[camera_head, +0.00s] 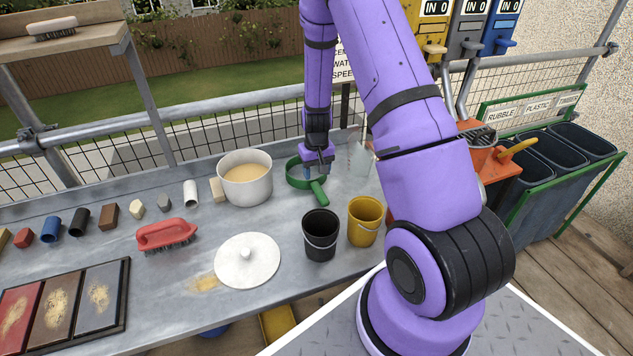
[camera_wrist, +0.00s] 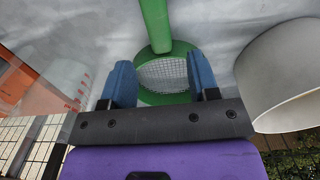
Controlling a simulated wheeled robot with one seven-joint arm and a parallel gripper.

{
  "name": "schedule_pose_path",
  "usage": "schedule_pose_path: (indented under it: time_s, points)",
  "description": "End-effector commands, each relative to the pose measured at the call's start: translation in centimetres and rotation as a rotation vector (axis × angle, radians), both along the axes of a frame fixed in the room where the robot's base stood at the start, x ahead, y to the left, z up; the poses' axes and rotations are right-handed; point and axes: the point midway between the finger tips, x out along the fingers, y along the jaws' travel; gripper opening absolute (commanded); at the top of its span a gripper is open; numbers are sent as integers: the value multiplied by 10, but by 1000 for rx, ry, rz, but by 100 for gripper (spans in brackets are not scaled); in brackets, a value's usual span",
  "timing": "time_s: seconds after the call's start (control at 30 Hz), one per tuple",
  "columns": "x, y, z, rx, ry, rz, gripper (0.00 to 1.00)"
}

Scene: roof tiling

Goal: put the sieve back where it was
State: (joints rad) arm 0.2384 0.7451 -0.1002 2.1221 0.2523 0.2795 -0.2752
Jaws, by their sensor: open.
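The green sieve (camera_head: 319,191) lies on the grey bench behind the two small buckets, just right of the white pot, its handle pointing toward the front right. My gripper (camera_head: 317,171) is right over the sieve's ring and hides part of it. In the wrist view my gripper (camera_wrist: 161,84) is open, its two blue fingers apart, with nothing held between them. The sieve's mesh (camera_wrist: 164,76) shows between and beyond the fingers, and its handle runs to the top edge. I cannot tell whether the fingers touch the ring.
The white pot (camera_head: 245,187) with tan contents stands close to the left. A black bucket (camera_head: 320,240) and a yellow bucket (camera_head: 364,225) stand in front. A clear jug (camera_head: 361,158) is behind to the right. A white lid (camera_head: 247,262) and a red brush (camera_head: 166,235) lie farther left.

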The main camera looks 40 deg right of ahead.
Motion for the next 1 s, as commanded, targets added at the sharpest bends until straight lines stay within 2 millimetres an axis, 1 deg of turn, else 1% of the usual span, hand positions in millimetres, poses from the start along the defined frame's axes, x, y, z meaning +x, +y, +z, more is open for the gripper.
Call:
schedule_pose_path:
  time_s: [0.03, 0.1, 0.23, 0.47, 0.57, 0.67, 0.7, 0.77, 0.8, 1.0]
  points:
    - [1, 0, 10, -1, -3, 1, 55]
    - [0, 0, 22, -1, -4, 0, 55]
    - [0, 0, 38, -1, -3, 0, 55]
    - [0, 2, 56, 0, -6, 2, 55]
    - [1, 8, 76, 4, -23, 11, 55]
    - [-1, 20, 110, 7, -53, 25, 55]
    - [-2, 26, 126, 9, -68, 32, 55]
    - [-7, 35, 150, 12, -87, 45, 55]
    - [-9, 41, 165, 13, -101, 53, 55]
    - [-34, 69, 235, 18, -163, 94, 55]
